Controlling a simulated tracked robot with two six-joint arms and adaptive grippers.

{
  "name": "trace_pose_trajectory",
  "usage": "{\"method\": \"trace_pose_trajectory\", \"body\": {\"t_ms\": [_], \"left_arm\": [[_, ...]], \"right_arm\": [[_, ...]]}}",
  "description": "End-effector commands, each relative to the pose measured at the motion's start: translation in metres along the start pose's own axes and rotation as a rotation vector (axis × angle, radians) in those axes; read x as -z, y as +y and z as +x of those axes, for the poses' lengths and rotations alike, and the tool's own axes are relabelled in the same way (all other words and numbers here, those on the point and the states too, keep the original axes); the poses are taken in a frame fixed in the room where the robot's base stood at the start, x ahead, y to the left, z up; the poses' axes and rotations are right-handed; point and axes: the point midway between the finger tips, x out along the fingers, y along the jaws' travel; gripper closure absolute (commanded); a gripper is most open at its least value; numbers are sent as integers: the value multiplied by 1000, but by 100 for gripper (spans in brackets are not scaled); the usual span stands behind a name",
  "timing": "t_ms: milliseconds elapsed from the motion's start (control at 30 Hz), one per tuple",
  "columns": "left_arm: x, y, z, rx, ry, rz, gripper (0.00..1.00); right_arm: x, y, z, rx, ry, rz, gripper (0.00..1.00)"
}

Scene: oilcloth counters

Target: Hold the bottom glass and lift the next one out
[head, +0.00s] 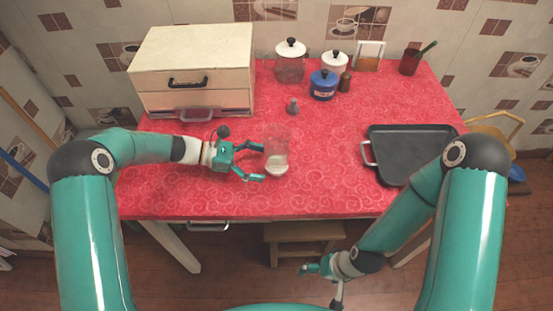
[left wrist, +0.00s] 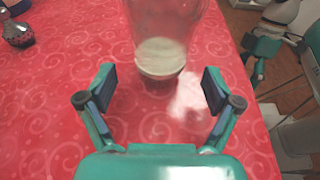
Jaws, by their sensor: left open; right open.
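The stacked glasses (head: 277,148) stand upright on the red oilcloth near the middle of the counter. They are clear, with a whitish band low down, and I cannot tell where one glass ends and another begins. In the left wrist view the glass (left wrist: 165,30) is just ahead of the fingertips, centred between them, its top cut off by the frame. My left gripper (head: 263,163) is open and empty, low over the cloth, left of the glasses; neither finger visibly touches them. My right gripper (head: 306,268) is open, in front of the counter and below its edge, far from the glasses.
A black tray (head: 412,180) lies on the right. A cream drawer box (head: 190,60) stands at the back left. Jars (head: 290,68), a blue pot (head: 323,88) and a small grey shaker (head: 292,106) stand behind the glasses. The cloth in front of the glasses is clear.

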Motion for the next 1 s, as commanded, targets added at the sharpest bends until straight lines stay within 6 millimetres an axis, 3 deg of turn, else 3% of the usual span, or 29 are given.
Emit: {"method": "trace_pose_trajectory", "body": {"t_ms": [300, 700, 767, 1000], "left_arm": [[1, 0, 33, 1, -1, 2, 10], [0, 0, 38, -1, 0, 1, 10], [0, 0, 38, 0, 0, 1, 16], [0, 0, 38, 0, 0, 1, 56]], "right_arm": [[0, 4, 11, 0, 0, 0, 4], [0, 4, 12, 0, 0, 0, 4], [0, 4, 12, 0, 0, 0, 4], [0, 4, 12, 0, 0, 0, 4]]}}
